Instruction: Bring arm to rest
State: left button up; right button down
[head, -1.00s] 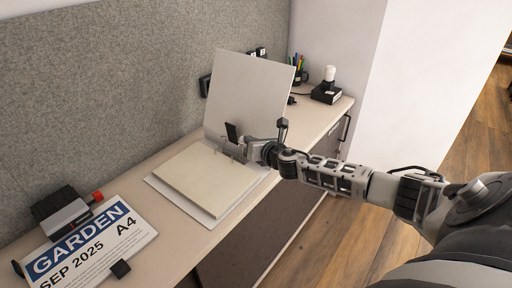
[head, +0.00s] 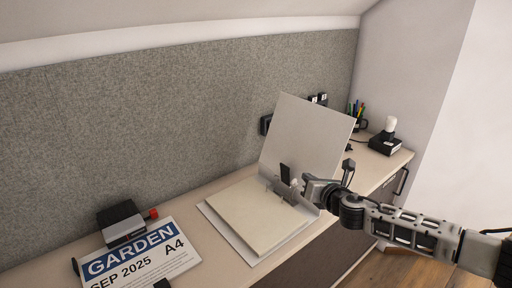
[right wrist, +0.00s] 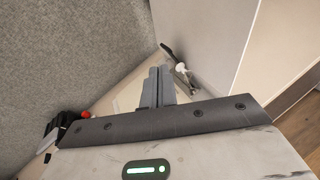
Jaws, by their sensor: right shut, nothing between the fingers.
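My right gripper (head: 304,187) is shut and empty. Its arm comes in from the right, and it is at the right edge of an open binder, close to the ring mechanism with its black lever (head: 285,173). In the right wrist view the closed fingers (right wrist: 157,88) point towards the binder, with the metal rings (right wrist: 183,74) just beyond. I cannot tell whether the fingers touch the binder. A pale paper stack (head: 255,215) lies in the binder, and its white cover (head: 305,135) stands up, tilted back. My left gripper is out of view.
A GARDEN sign sheet (head: 140,262) and a black-and-grey device (head: 122,224) are at the left of the desk. A pen cup (head: 357,115) and a black box with a white top (head: 386,143) stand at the far right. A grey felt partition (head: 170,130) runs behind.

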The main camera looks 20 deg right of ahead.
jog(key=s+a+f+m+g+y, duration=0.1)
jog(key=s+a+f+m+y, duration=0.1)
jog(key=s+a+f+m, duration=0.4)
jog(key=s+a+f+m+g+y, duration=0.1)
jog(key=s+a+f+m+g, duration=0.1)
jog(key=s+a+f+m, duration=0.5)
jog(key=s+a+f+m+g, duration=0.1)
jog(key=s+a+f+m, duration=0.1)
jog(key=s+a+m, duration=0.3)
jog(key=s+a+f+m+g+y, duration=0.1)
jog(key=s+a+f+m, duration=0.1)
jog(key=s+a+m, duration=0.3)
jog(key=s+m, duration=0.4)
jog(key=m, duration=0.2)
jog(key=shift+s+f, duration=0.35)
jog(key=shift+s, duration=0.05)
